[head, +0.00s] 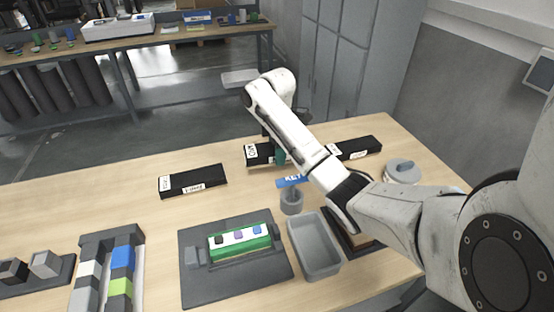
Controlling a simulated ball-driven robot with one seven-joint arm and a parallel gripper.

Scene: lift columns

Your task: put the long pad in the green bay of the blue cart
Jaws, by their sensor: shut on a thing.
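My gripper (279,157) is over the back of the table, largely hidden by my own arm; a teal finger part shows. It is shut on a long black piece with white labels (258,155), which fits the long pad; the arm covers its middle. A black part with a label (361,148) shows to the right of my arm; I cannot tell whether it is the same piece. Another flat black labelled piece (192,182) lies to the left. I cannot make out a blue cart or a green bay; a small blue lettered strip (291,182) shows beside the arm.
A grey bin (316,251) and a small grey cup (291,202) stand near the arm. A rack of coloured blocks (108,239) is front left. A round grey lidded pot (401,172) is at right.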

